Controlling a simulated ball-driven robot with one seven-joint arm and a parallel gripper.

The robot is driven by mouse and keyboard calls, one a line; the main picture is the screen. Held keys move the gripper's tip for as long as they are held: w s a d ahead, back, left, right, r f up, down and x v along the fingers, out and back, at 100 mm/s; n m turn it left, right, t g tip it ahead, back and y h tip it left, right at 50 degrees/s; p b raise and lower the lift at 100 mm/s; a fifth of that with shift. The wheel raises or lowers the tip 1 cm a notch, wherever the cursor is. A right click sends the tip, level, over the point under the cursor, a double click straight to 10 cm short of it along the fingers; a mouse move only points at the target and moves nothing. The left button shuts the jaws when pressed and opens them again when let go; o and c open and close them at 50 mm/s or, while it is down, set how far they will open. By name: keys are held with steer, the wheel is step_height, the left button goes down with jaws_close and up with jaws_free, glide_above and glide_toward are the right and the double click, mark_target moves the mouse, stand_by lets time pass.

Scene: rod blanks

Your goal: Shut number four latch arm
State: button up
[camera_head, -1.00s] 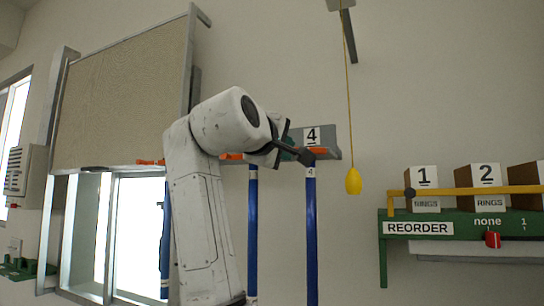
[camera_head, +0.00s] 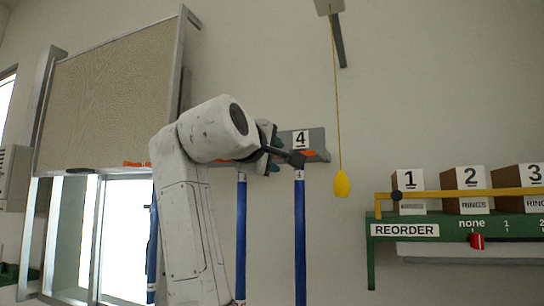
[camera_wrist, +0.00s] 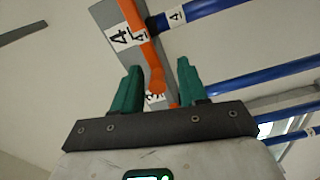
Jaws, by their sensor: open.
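The number four latch arm (camera_wrist: 143,35) is an orange bar on a grey plate marked 4 (camera_wrist: 108,22). In the wrist view it runs down from the top and its rounded end appears between my fingers; contact cannot be told. In the head view a short orange piece of it (camera_head: 309,154) shows below the 4 sign (camera_head: 300,140). My gripper (camera_wrist: 158,68) is open, its two green fingers apart. In the head view my gripper (camera_head: 272,150) is just left of the sign and partly hides the latch. A blue rod labelled 4 (camera_head: 299,235) hangs upright beneath the plate.
Another blue rod (camera_head: 241,235) stands to the left. A yellow pull handle (camera_head: 341,184) hangs on a cord to the right. A green shelf (camera_head: 430,250) with numbered boxes is farther right. A framed panel (camera_head: 110,105) and window are left.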

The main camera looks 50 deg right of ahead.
steer(key=b+v, duration=0.3)
steer(key=v, duration=0.7)
steer(key=shift+a, duration=0.4)
steer(key=shift+s, duration=0.1)
steer(key=w+f+n+t+y, duration=0.1)
steer(key=w+f+y, duration=0.3)
steer(key=f, duration=1.3)
steer(key=w+f+n+t+y, duration=0.15)
steer(key=w+f, duration=0.55)
steer(key=f, duration=1)
step_height(320, 180, down, 15)
steer(key=s+g+y, duration=0.2)
steer(key=y, duration=0.2)
steer(key=s+a+f+m+g+y, duration=0.1)
steer(key=s+a+f+y, duration=0.1)
steer(key=s+f, duration=0.7)
steer(key=s+a+f+m+g+y, duration=0.15)
steer(key=s+f, duration=0.35)
steer(key=f, duration=0.8)
steer(key=s+a+f+m+g+y, duration=0.1)
steer(key=s+f, duration=0.4)
steer(key=s, duration=0.5)
steer(key=s+a+f+m+g+y, duration=0.1)
steer(key=s+a+f+g+y, duration=0.1)
steer(key=s+f, duration=0.4)
steer(key=s+a, duration=0.1)
steer(key=s, duration=0.4)
steer(key=shift+s+f+m+y, duration=0.2)
steer(key=shift+f+m+y, duration=0.1)
steer(key=shift+y, duration=0.1)
